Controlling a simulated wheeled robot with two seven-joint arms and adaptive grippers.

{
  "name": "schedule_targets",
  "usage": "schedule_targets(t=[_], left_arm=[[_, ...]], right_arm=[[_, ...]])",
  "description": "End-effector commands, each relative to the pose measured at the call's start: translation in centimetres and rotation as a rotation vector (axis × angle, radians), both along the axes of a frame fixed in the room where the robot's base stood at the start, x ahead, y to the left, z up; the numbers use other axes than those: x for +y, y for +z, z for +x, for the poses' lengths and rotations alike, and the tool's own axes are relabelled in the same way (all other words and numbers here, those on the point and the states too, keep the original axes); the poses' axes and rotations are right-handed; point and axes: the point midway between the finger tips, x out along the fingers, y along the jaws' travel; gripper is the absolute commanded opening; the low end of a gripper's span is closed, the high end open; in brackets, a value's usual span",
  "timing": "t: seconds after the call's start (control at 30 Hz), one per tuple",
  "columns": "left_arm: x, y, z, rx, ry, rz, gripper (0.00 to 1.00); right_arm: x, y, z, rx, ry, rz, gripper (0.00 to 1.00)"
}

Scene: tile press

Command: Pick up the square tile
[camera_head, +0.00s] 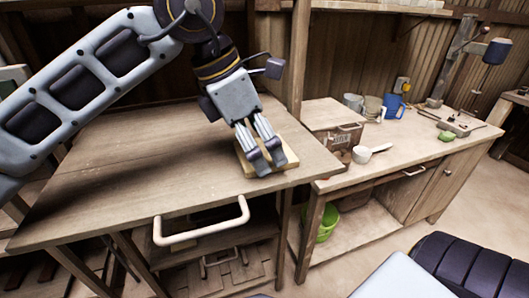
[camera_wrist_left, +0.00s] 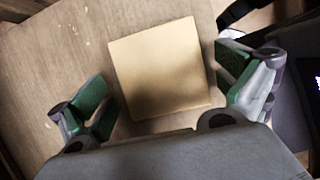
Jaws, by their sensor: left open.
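The square tile (camera_head: 287,154) is a flat, light wooden square lying on the left tabletop near its right end. In the head view my left gripper (camera_head: 264,160) is pointed down over the tile and hides much of it. In the left wrist view the tile (camera_wrist_left: 160,70) lies between the spread green-padded fingers of the left gripper (camera_wrist_left: 168,88), with a gap on the left side and a small gap on the right. The gripper is open and holds nothing. My right gripper is not in view.
The left table (camera_head: 120,150) is otherwise clear, with a white handle (camera_head: 200,232) on its front. A wooden post (camera_head: 298,60) stands behind the tile.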

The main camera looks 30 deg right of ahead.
Motion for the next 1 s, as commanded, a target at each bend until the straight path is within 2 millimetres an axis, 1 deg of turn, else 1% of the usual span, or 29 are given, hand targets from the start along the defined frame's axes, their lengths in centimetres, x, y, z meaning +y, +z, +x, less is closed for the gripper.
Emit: schedule_targets(t=[0.03, 0.07, 0.4, 0.77, 0.87, 1.0], left_arm=[[0.0, 0.0, 0.0, 0.000, 0.000, 0.000, 1.00], [0.0, 0.0, 0.0, 0.000, 0.000, 0.000, 0.97], [0.0, 0.0, 0.0, 0.000, 0.000, 0.000, 0.54], [0.0, 0.4, 0.0, -0.001, 0.000, -0.001, 0.53], [0.0, 1.0, 0.1, -0.002, 0.001, -0.001, 0.53], [0.0, 2.4, 0.0, -0.003, 0.000, -0.002, 0.53]], right_arm=[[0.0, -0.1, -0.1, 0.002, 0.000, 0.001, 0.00], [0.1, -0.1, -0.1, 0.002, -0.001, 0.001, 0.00], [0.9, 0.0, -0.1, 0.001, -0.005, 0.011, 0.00], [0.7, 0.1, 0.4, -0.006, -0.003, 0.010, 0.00], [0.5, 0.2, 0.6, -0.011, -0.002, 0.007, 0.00], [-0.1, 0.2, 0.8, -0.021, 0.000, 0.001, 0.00]])
